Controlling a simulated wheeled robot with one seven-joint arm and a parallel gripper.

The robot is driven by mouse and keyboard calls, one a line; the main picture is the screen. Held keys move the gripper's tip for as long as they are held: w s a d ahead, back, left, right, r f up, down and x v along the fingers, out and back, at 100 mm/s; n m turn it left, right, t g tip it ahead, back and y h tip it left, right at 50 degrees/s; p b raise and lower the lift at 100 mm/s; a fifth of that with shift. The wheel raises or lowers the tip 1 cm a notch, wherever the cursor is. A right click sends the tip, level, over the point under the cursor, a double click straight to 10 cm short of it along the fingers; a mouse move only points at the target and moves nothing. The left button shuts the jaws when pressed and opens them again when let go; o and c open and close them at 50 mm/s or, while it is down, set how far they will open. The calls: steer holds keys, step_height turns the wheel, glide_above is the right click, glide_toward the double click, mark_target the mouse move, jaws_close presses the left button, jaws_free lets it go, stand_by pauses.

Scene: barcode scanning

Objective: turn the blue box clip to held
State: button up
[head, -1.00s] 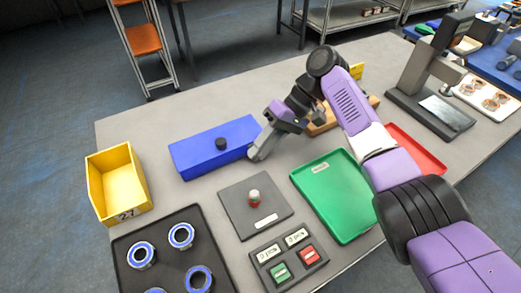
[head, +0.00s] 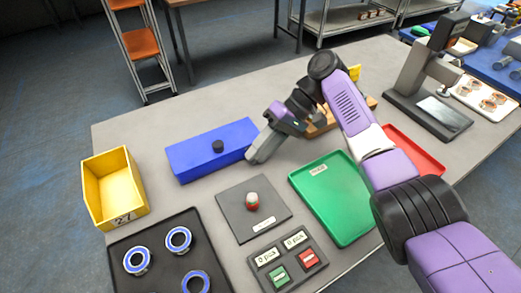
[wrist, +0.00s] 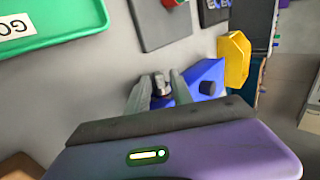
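The blue box (head: 205,153) lies on the grey table, with a round black knob (head: 218,147) on its top. My gripper (head: 256,155) is at the box's right end in the head view, low and pointing down. In the wrist view the blue box (wrist: 205,75) is just past my fingers. A small grey metal piece (wrist: 161,85), which looks like the clip, sits between the two fingers (wrist: 162,76). The fingers are apart around it; whether they press on it cannot be told. In the head view my gripper hides the clip.
A yellow bin (head: 113,188) stands left of the box. A grey button plate (head: 240,222), a green tray (head: 335,205) and a two-button panel (head: 287,260) lie in front. A dark tray (head: 160,272) of bearings is at front left. A wooden block (head: 318,125) stands behind my gripper.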

steer(key=shift+s+a+f, duration=0.1)
steer(key=shift+s+f, duration=0.05)
steer(key=shift+f, duration=0.05)
